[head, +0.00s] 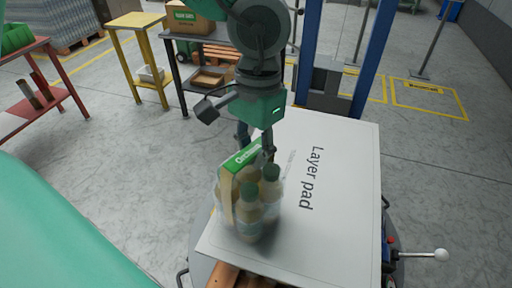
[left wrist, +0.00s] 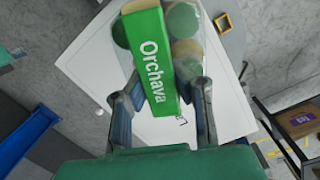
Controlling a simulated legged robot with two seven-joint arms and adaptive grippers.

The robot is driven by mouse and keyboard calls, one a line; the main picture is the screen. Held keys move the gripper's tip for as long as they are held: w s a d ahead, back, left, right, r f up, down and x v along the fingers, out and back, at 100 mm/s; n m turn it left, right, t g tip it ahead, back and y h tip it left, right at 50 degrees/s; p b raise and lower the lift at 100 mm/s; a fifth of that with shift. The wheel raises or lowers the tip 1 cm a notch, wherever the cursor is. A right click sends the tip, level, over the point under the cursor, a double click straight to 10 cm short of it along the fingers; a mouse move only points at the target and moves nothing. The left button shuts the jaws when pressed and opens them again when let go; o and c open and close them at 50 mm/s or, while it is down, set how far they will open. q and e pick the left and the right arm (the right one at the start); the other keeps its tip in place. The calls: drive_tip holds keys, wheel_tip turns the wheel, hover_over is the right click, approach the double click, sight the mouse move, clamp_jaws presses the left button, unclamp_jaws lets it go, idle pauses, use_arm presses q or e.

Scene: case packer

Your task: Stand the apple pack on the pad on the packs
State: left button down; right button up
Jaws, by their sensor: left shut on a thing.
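The apple pack (head: 248,205) is a clear-wrapped group of bottles with green caps and a green "Orchava" strip on top. My left gripper (head: 256,150) is shut on it from above. In the left wrist view the pack (left wrist: 155,60) sits between the two fingers (left wrist: 160,105), with the strip running between them. The white layer pad (head: 335,170) is printed "Layer pad" and lies flat below and around the pack. I cannot tell whether the pack's base touches the pad. The packs under the pad are hidden. My right gripper is not seen.
A wooden pallet edge (head: 228,276) shows under the pad's front. A lever with a white knob (head: 440,255) is at the right. A yellow stand (head: 138,55), a dark table with a carton (head: 190,18) and blue posts (head: 372,60) stand behind. The pad's right part is clear.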

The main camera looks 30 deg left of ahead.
use_arm(q)
drive_tip(key=c, duration=1.7)
unclamp_jaws()
drive_tip(key=shift+a+f, duration=0.1)
drive_tip(key=shift+a, duration=0.15)
drive_tip(key=shift+c, duration=0.2)
drive_tip(key=shift+o, duration=1.3)
drive_tip(key=shift+a, duration=0.35)
drive_tip(key=shift+a+f, duration=0.15)
drive_tip(key=shift+a, duration=0.4)
drive_tip(key=shift+d+r, duration=0.2)
drive_tip(key=shift+d, duration=0.25)
drive_tip(key=r, duration=0.3)
drive_tip(key=d+r+p, duration=0.1)
drive_tip(key=shift+w+r, duration=0.35)
drive_tip(key=shift+r, duration=0.05)
wheel_tip(320, 180, up, 7)
drive_tip(key=shift+w+a+p, duration=0.3)
drive_tip(key=shift+w+p, duration=0.1)
drive_tip(key=shift+p, duration=0.05)
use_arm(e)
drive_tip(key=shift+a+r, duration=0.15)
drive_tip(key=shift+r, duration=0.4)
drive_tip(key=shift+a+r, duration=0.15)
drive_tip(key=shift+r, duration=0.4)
